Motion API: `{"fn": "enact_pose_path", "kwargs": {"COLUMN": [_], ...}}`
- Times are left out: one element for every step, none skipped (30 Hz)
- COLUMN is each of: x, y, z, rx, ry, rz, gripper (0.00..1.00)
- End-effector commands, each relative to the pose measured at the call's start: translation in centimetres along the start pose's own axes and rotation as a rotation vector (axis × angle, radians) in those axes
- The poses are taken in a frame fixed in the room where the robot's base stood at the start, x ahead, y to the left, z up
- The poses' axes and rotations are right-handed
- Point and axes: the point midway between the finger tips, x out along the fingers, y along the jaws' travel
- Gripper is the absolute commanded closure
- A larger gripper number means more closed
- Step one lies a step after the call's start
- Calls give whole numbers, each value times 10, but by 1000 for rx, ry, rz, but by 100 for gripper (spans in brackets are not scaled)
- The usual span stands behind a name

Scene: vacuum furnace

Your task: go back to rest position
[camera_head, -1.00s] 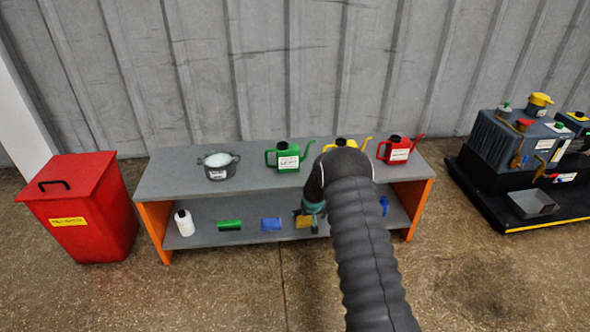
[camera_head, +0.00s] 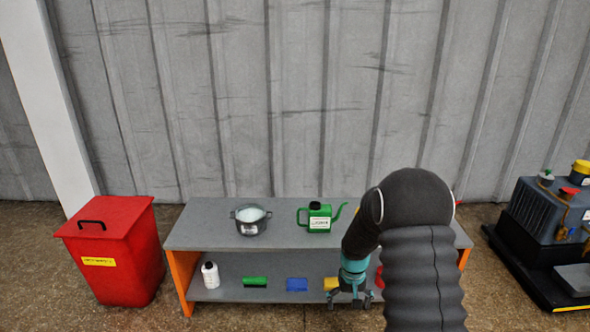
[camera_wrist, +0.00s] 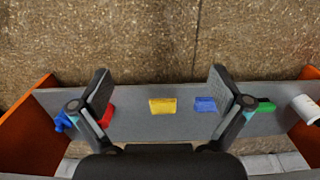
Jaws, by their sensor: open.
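My gripper (camera_head: 350,297) hangs in front of the lower shelf of the grey and orange bench in the head view. In the wrist view my gripper (camera_wrist: 163,95) has its two fingers wide apart with nothing between them that it touches. A yellow block or cloth (camera_wrist: 162,106) lies on the shelf beyond the fingers, apart from them. My arm hides the right part of the bench top in the head view.
The bench (camera_head: 190,235) carries a grey pot (camera_head: 250,219) and a green can (camera_head: 319,218). Its shelf holds a white bottle (camera_head: 210,275), green (camera_head: 255,282) and blue (camera_head: 297,284) pieces. A red bin (camera_head: 115,250) stands left, a dark pallet (camera_head: 520,262) right. The floor between is clear.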

Motion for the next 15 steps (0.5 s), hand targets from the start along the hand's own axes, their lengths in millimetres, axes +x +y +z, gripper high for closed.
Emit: {"fn": "enact_pose_path", "kwargs": {"x": [-21, -31, -44, -53, -63, -75, -84, -92, -104, -112, -120, -130, -138, -145, -154], "y": [0, 0, 0, 0, 0, 0, 0, 0, 0, 0, 0, 0, 0, 0, 0], "z": [12, 19, 28, 35, 42, 52, 59, 66, 76, 83, 91, 101, 108, 116, 125], "rx": [0, 0, 0, 0, 0, 0, 0, 0, 0, 0, 0, 0, 0, 0, 0], "ry": [2, 1, 1, 0, 0, 2, 3, 4, 8, 11, 13, 19, 24, 27, 34], "rz": [0, 0, 0, 0, 0, 1, 1, 1, 1, 1, 1, 1, 1, 1, 1], "gripper": [0, 0, 0, 0, 0, 0, 0, 0, 0, 0, 0, 0, 0, 0, 0]}}
